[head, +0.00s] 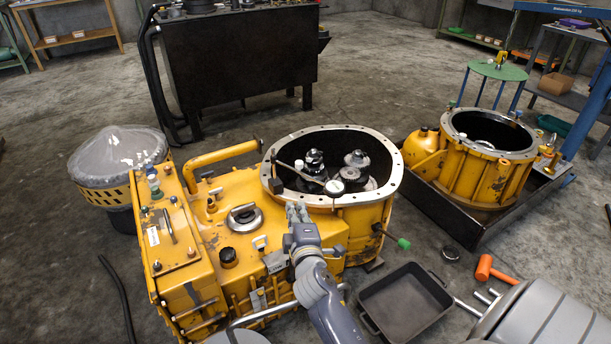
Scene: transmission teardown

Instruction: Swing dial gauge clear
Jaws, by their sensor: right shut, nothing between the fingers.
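The dial gauge (334,187) has a small white round face. It hangs over the open mouth of the yellow transmission housing (222,262), on a thin arm running up and left to the rim. Inside the mouth stand dark and silvery shafts and gears (314,162), just behind the gauge. My right gripper (297,210) is at the front rim of the round flange, below and left of the gauge face. Its fingers are together and empty, and a gap separates them from the dial. My left gripper is not in view.
A second yellow housing (490,178) sits in a black tray at the right. A yellow pipe handle (220,155) rises left of the flange.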

